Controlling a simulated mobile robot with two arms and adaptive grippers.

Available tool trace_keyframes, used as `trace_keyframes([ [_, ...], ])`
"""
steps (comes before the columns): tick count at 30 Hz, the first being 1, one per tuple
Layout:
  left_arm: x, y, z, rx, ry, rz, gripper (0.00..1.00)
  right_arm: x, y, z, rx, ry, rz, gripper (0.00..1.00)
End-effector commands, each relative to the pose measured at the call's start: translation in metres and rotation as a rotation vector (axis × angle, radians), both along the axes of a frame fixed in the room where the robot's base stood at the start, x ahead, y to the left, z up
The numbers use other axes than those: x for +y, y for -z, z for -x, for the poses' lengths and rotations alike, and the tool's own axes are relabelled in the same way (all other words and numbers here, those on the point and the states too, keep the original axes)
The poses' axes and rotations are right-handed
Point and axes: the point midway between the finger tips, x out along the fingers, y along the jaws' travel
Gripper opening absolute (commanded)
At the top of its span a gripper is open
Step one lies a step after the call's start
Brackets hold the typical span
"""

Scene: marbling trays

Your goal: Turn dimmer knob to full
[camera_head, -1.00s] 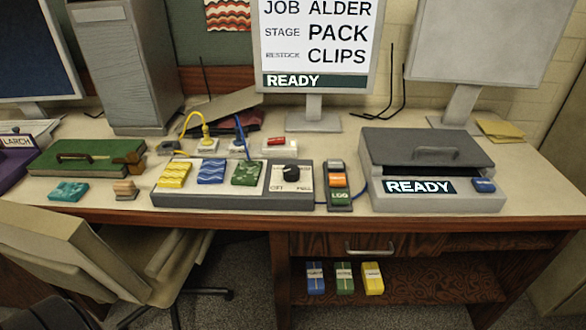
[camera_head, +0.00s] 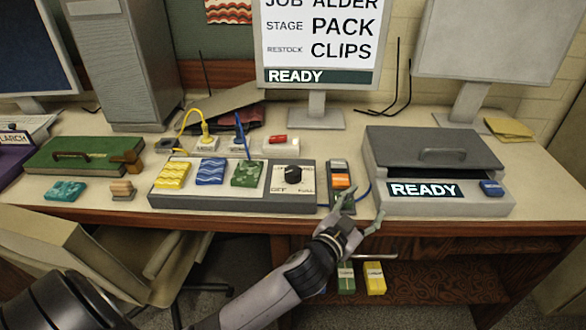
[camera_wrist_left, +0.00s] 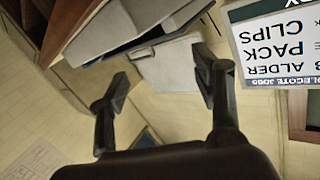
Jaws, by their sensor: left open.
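The dimmer knob (camera_head: 293,174) is a black round knob at the right end of a grey control box (camera_head: 225,204). Labels OFF and FULL are printed below it; I cannot tell the knob's exact pointing. My left gripper (camera_head: 365,205) is open and empty in front of the desk edge, to the right of the knob and below it in the picture, apart from it. Its spread fingers also show in the left wrist view (camera_wrist_left: 158,82), where I cannot make out the knob. My right gripper is not in view.
Left of the knob, yellow (camera_head: 173,175), blue (camera_head: 210,171) and green (camera_head: 247,173) patterned blocks sit on the control box. A strip of coloured buttons (camera_head: 341,181) stands right of it, partly behind my gripper. A grey lidded machine (camera_head: 385,150) showing READY stands further right.

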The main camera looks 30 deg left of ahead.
Motion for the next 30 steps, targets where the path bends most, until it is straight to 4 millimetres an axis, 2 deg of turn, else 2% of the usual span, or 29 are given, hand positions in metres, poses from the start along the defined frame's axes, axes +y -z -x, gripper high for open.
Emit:
trace_keyframes([
  [1,-0.012,-0.027,-0.016,-0.099,0.055,-0.02,0.59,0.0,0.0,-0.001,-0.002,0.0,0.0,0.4],
  [3,-0.036,-0.065,-0.031,-0.246,0.16,-0.054,0.59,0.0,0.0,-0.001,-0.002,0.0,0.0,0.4],
  [5,-0.061,-0.097,-0.041,-0.369,0.281,-0.099,0.59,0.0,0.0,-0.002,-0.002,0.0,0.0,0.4],
  [6,-0.08,-0.116,-0.044,-0.444,0.377,-0.138,0.59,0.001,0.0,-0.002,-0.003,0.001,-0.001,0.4],
  [8,-0.108,-0.136,-0.045,-0.533,0.537,-0.211,0.59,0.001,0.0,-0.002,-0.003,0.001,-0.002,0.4],
  [10,-0.134,-0.145,-0.043,-0.584,0.732,-0.317,0.59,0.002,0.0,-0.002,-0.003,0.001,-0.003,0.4],
  [12,-0.15,-0.141,-0.042,-0.577,0.922,-0.44,0.59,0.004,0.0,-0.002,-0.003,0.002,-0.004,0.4],
  [14,-0.151,-0.13,-0.044,-0.52,1.072,-0.558,0.59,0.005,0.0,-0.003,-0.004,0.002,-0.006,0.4],
  [15,-0.146,-0.121,-0.046,-0.457,1.159,-0.639,0.59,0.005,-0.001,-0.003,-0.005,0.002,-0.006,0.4],
  [17,-0.126,-0.107,-0.053,-0.323,1.265,-0.761,0.59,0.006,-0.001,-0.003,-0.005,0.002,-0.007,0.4],
  [20,-0.064,-0.09,-0.067,-0.01,1.361,-0.944,0.59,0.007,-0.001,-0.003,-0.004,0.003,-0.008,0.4],
  [22,-0.007,-0.09,-0.074,0.245,1.358,-1.035,0.59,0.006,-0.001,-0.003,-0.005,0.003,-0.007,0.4],
  [23,0.018,-0.093,-0.075,0.355,1.343,-1.062,0.59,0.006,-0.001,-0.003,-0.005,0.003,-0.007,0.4],
  [24,0.052,-0.099,-0.075,0.496,1.31,-1.086,0.59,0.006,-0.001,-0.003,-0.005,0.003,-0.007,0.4],
  [27,0.126,-0.122,-0.065,0.802,1.197,-1.1,0.59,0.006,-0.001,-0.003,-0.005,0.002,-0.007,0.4],
  [30,0.176,-0.144,-0.05,1.016,1.091,-1.076,0.59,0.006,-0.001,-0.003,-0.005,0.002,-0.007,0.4],
])
